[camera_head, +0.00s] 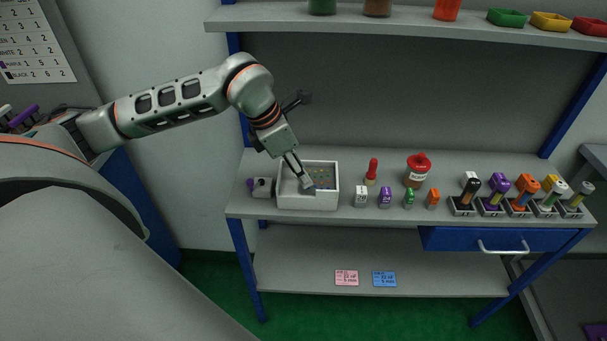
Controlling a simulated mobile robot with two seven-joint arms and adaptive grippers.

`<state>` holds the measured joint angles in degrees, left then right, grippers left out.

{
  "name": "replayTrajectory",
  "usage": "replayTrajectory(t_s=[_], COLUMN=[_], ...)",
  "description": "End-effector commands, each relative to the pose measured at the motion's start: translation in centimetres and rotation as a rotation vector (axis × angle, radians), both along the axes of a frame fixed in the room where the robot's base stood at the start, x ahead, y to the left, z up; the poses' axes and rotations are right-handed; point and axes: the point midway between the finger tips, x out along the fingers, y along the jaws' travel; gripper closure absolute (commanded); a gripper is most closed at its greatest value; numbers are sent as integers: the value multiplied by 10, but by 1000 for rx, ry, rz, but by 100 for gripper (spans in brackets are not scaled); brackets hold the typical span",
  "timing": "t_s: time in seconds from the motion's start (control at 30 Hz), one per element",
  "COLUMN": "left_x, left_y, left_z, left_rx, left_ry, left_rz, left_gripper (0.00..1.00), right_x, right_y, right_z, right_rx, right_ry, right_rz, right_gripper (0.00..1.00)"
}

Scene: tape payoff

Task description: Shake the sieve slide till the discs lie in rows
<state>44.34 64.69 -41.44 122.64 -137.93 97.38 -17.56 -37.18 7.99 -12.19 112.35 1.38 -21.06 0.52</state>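A white open-topped box (308,203) stands at the left end of the workbench. Inside it, a grey-brown panel with small coloured dots (323,174) shows at the right; the dots are too small to tell whether they are discs or lie in rows. My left gripper (306,184) reaches down into the box, its fingertips low inside, left of the dotted panel. The fingers look close together, but whether they hold something is unclear. The gripper hides part of the inside. I cannot make out the sieve slide for certain. My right gripper is not in view.
Right of the box stand a red-topped pin (371,171), small coloured blocks, a red-lidded jar (416,171) and several holders with coloured handles (498,190). An upper shelf (400,25) hangs above.

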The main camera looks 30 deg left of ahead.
Motion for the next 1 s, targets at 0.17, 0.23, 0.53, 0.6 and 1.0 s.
replayTrajectory(t_s=[0.17,0.23,0.53,0.6,1.0], left_x=[4,5,6,6,-2], left_y=[-4,-4,-5,-5,9], left_z=[-15,-17,-17,-17,-18], left_rx=[-1,-1,0,0,1], left_ry=[1,1,-1,-1,0], left_rz=[-1,0,-1,-1,0], left_gripper=[69,69,82,100,100], right_x=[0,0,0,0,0], right_y=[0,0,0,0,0], right_z=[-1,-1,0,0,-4], right_rx=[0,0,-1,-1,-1], right_ry=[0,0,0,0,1], right_rz=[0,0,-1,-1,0], right_gripper=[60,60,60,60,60])
